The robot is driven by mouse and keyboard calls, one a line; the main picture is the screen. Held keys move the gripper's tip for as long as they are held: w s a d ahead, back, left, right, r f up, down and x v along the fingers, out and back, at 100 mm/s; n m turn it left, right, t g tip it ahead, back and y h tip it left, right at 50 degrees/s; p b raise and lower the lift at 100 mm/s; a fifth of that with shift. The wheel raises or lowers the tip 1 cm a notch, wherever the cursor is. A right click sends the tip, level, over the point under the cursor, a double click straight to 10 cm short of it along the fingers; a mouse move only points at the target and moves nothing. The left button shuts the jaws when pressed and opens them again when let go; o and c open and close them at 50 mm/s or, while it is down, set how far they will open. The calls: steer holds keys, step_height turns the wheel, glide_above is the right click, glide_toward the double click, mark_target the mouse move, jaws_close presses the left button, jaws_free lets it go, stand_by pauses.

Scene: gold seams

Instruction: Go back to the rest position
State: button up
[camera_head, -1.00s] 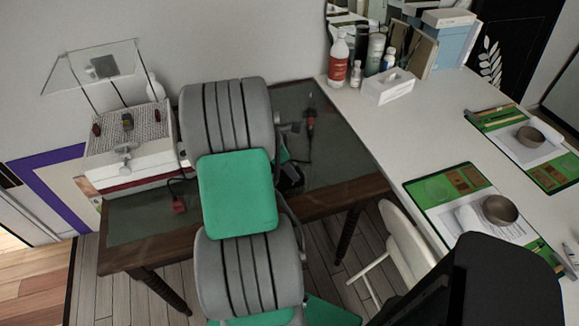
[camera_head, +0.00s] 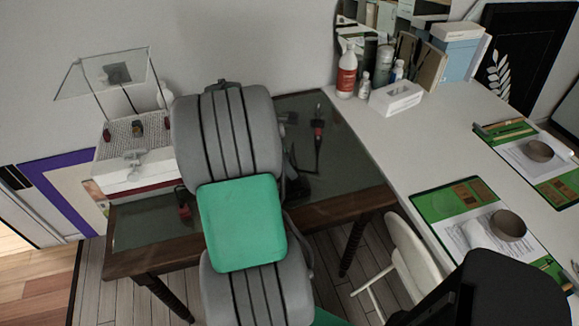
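My arm, with its grey ribbed links and green cover, rises through the middle of the view in front of a dark green-topped wooden table (camera_head: 150,225). My gripper cannot be made out; the arm links hide the area behind them. A dark object shows just right of the arm over the table, and I cannot tell what it is.
A white box-like device (camera_head: 135,160) with a clear tilted panel stands on the table's left, with a red-handled tool (camera_head: 318,130) at the right. A white desk (camera_head: 420,140) holds bottles, a tissue box (camera_head: 396,97), green mats and bowls (camera_head: 508,225). A white chair (camera_head: 410,255) stands close by.

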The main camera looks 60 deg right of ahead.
steer(key=w+a+r+m+t, duration=0.2)
steer(key=w+a+r, duration=0.1)
steer(key=w+a, duration=0.55)
steer(key=w+a+r+m+t, duration=0.25)
steer(key=w+a, duration=0.25)
steer(key=a, duration=0.7)
steer(key=s+a+r+m+t+y, duration=0.1)
steer(key=a+m, duration=0.1)
steer(key=a, duration=0.8)
steer(key=s+a+m+t+y, duration=0.1)
steer(key=s+a+m+y, duration=0.1)
steer(key=a, duration=0.8)
steer(key=shift+a+r, duration=0.4)
